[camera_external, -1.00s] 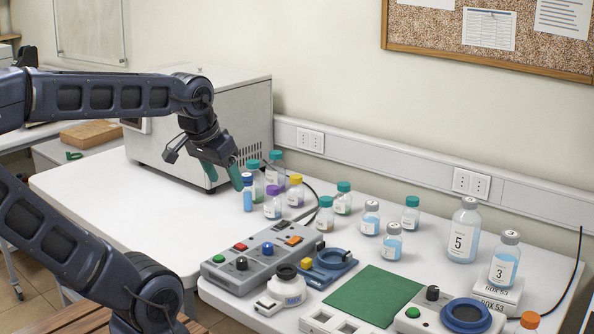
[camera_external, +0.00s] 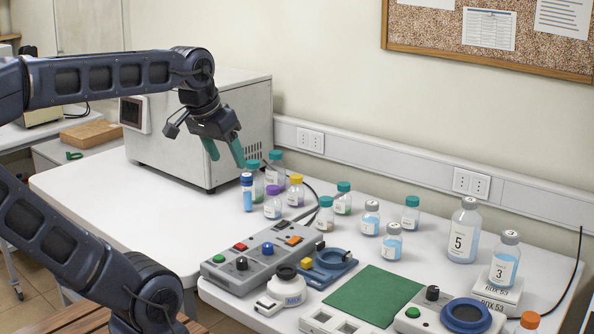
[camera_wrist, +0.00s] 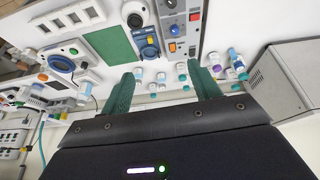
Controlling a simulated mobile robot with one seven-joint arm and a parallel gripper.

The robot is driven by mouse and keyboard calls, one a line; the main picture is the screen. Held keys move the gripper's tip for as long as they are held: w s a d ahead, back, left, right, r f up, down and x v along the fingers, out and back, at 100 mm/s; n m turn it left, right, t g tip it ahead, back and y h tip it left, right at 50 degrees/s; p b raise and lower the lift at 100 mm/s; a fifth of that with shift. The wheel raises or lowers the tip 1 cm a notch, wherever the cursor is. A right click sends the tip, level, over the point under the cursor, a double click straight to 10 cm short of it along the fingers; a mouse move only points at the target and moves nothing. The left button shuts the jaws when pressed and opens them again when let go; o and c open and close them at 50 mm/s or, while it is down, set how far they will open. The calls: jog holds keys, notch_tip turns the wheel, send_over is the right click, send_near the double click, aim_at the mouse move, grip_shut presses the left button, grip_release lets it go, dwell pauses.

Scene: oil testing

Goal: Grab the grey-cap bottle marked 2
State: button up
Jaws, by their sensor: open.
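My gripper (camera_external: 225,153) is open and empty, above the back of the white table near the grey box-shaped machine. Its two green fingers also show in the wrist view (camera_wrist: 162,72), apart with nothing held between them. Two small grey-cap bottles with blue liquid stand mid-table: one farther back (camera_external: 370,218) and one nearer (camera_external: 392,243). Their label marks are too small to read. Two larger grey-cap bottles stand at the right, marked 5 (camera_external: 464,232) and 3 (camera_external: 505,260).
Teal-, purple-, yellow- and blue-cap bottles cluster below my gripper, including a blue-cap vial (camera_external: 247,193). The grey machine (camera_external: 240,115) stands behind. A button panel (camera_external: 262,254), a green mat (camera_external: 372,295) and a blue-ringed device (camera_external: 466,314) fill the front. The table's left part is clear.

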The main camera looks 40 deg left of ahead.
aim_at(400, 226)
jog(key=w+d+n+h, duration=0.95)
jog(key=w+d, duration=0.65)
jog(key=d, duration=0.2)
jog(key=w+a+n+t+h, duration=0.25)
jog(key=w+n+t, duration=0.65)
jog(key=w+n, duration=1.05)
jog(key=shift+m+y, duration=0.4)
jog(key=shift+m, duration=0.2)
jog(key=f, duration=2.7)
jog(key=shift+w+a+f, duration=0.3)
jog(key=shift+w+f, duration=0.05)
jog(key=shift+f, duration=0.05)
jog(key=shift+x, duration=3.75)
grip_shut()
